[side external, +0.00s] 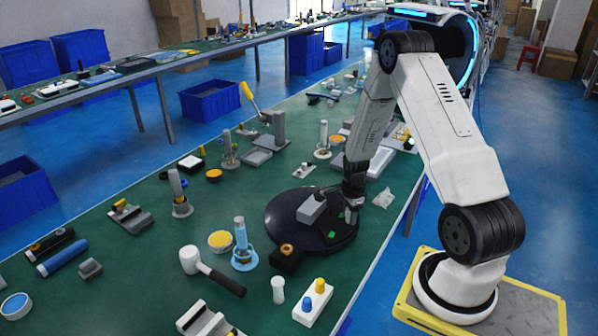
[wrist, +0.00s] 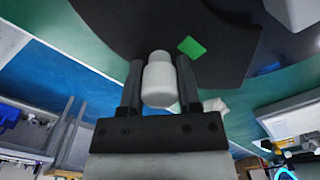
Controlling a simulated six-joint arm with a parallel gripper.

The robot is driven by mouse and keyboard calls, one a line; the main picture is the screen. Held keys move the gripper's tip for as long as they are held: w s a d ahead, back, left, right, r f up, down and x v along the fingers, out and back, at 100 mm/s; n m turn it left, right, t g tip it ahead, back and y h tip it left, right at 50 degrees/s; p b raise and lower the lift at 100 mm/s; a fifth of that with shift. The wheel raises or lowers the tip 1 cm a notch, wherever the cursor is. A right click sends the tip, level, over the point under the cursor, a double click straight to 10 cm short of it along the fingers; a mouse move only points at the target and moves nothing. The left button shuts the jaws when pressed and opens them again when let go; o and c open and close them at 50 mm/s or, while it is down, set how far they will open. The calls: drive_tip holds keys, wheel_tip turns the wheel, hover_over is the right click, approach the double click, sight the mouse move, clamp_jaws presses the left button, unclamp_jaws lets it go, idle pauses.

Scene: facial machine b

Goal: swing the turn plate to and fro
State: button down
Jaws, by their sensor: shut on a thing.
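The turn plate (side external: 283,208) is a black disc lying on the green table. It carries a grey block (side external: 313,207) and a small green patch. In the wrist view, the plate's dark surface (wrist: 120,18) and green patch (wrist: 192,47) show beyond the fingers. My gripper (side external: 352,203) is low at the plate's right edge. In the wrist view, my gripper (wrist: 160,72) is shut on a small white knob (wrist: 159,82), with a dark finger on each side. The knob's joint with the plate cannot be seen. My arm hides the knob in the side view.
A black block with an orange ring (side external: 287,252) is at the plate's front edge. A clear packet (side external: 383,198) lies right of my gripper, near the table edge.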

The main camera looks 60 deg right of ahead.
drive_tip(key=shift+c, duration=1.5)
unclamp_jaws()
drive_tip(key=shift+r, duration=0.1)
drive_tip(key=shift+r, duration=3.85)
